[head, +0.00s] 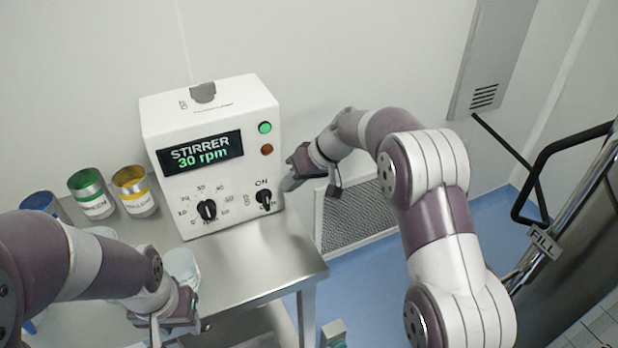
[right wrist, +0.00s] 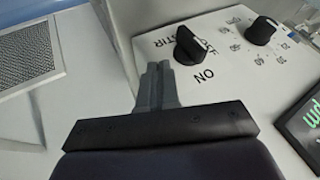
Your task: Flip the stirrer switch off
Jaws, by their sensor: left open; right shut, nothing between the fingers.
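The stirrer switch (head: 264,197) is a black rotary knob low on the right of the white control box's face (head: 222,185), with ON printed above it. It also shows in the right wrist view (right wrist: 188,46), between the OFF and ON lettering; its exact pointing is hard to tell. My right gripper (head: 288,184) is shut and empty, its fingertips (right wrist: 157,66) just beside the switch; I cannot tell whether they touch it. The display (head: 200,153) reads STIRRER 30 rpm. My left gripper (head: 175,322) is open at the lower left, away from the box.
A second black dial (head: 207,209) with a number scale sits left of the switch. A green lamp (head: 265,127) is bright; a brown-orange one (head: 266,149) is below it. Green (head: 91,194) and yellow (head: 135,191) cups stand left of the box. The steel table (head: 262,258) is clear in front.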

